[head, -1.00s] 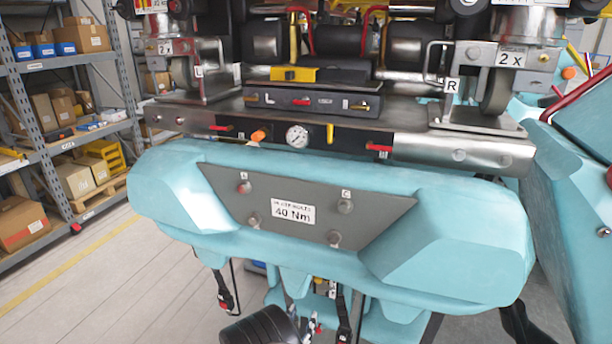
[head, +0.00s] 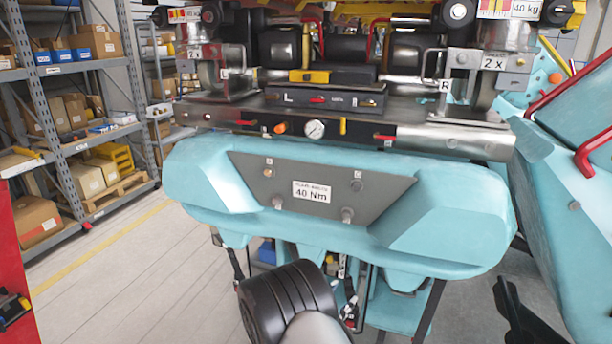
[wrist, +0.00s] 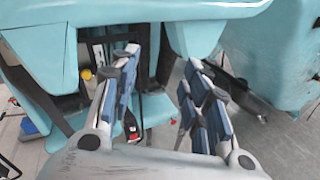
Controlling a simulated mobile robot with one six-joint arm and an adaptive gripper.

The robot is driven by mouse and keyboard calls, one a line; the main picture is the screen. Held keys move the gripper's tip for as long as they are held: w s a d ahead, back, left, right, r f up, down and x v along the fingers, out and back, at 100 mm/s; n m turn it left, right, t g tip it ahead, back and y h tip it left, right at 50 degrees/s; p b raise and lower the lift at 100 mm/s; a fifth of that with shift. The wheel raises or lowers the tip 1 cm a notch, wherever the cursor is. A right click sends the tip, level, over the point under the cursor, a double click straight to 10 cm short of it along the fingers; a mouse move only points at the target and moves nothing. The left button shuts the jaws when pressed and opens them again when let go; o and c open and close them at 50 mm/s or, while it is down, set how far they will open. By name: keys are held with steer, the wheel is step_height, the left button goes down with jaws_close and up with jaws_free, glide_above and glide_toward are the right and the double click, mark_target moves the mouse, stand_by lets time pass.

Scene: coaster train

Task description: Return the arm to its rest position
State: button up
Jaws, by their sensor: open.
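In the wrist view my gripper (wrist: 160,72) is open. Its two blue-and-grey fingers stand well apart with nothing between them. They point toward the underside of the teal coaster car (wrist: 190,12), where dark straps hang behind them. In the head view my arm shows at the bottom middle as a black joint and a grey link, below the car's teal nose (head: 450,225). The fingers are hard to make out there. The arm appears apart from the nose, but the exact gap cannot be told.
The nose carries a grey plate with a 40 Nm label (head: 312,192). Above it is a metal chassis with a gauge (head: 315,129). Teal bodywork with a red bar (head: 590,150) stands at right. Shelves (head: 70,65) stand at left; the floor (head: 130,265) before them is clear.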

steer(key=s+d+r+m+g, duration=1.1)
steer(key=s+d+r+m, duration=0.3)
steer(key=s, duration=0.3)
steer(key=s+r+m+y+b, duration=0.15)
steer(key=s+m+y, duration=0.45)
steer(key=s, duration=0.6)
steer(key=s+a+r+m+t+y, duration=0.2)
steer(key=s+a+m+y, duration=0.3)
steer(key=a, duration=0.3)
steer(key=shift+s+r+t+y, duration=0.3)
steer(key=shift+s+t+y, duration=0.1)
steer(key=shift+s, duration=0.5)
steer(key=shift+a, duration=0.1)
